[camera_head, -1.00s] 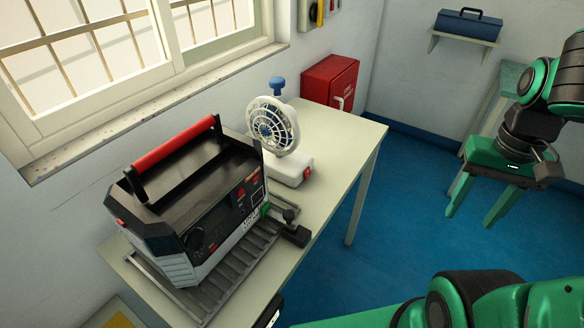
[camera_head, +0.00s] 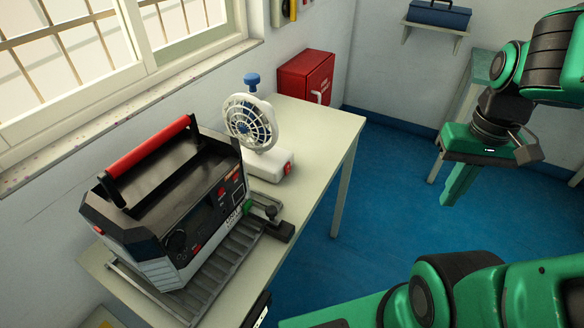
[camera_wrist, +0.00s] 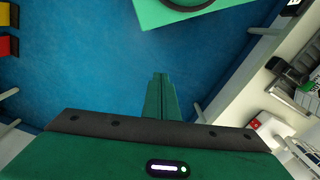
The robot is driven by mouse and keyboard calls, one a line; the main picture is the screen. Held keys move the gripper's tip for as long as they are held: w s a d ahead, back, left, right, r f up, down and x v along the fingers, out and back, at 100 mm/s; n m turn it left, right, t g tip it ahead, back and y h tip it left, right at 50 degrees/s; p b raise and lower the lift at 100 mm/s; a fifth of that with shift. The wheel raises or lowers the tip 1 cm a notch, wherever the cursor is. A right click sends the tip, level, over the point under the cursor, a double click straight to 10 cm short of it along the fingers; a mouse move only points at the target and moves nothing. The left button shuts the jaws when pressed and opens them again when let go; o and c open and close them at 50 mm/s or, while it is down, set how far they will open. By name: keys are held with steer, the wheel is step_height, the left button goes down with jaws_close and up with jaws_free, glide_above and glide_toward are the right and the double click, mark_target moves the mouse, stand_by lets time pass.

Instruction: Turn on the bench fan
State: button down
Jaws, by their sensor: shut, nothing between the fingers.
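The bench fan (camera_head: 251,122) is white with a blue hub and a blue knob on top. It stands on the pale bench behind the black machine, and its base (camera_head: 268,168) carries a red switch (camera_head: 287,168) on the right side. I cannot tell the switch's position. The fan's base also shows in the wrist view (camera_wrist: 267,125) at the right edge. My gripper (camera_head: 450,204) hangs over the blue floor, well right of the bench and apart from the fan. Its fingers are together and empty, pointing down; they also show in the wrist view (camera_wrist: 160,78).
A black machine with a red handle (camera_head: 148,160) sits on a grey ribbed tray (camera_head: 208,278) at the bench's near end. A black clamp-like part (camera_head: 280,230) juts beside it. A red cabinet (camera_head: 304,76) stands behind the bench (camera_head: 325,130). Open floor lies between bench and gripper.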

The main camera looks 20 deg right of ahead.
mark_target(288, 169)
steer(key=w+a+f+n+t+y, duration=0.1)
steer(key=w+a+n, duration=0.8)
steer(key=n, duration=0.7)
steer(key=w+a+f+n+t+y, duration=0.1)
steer(key=w+a+f+n, duration=0.1)
steer(key=w+a+n, duration=0.7)
steer(key=shift+w+a+n+y, duration=0.3)
steer(key=shift+w+n, duration=2.25)
steer(key=shift+n, duration=1.05)
steer(key=x, duration=1)
steer(key=shift+w+a+f, duration=0.1)
steer(key=shift+w+a, duration=0.75)
steer(key=shift+w, duration=0.1)
steer(key=shift+w+a+f, duration=0.1)
steer(key=shift+w+a, duration=0.45)
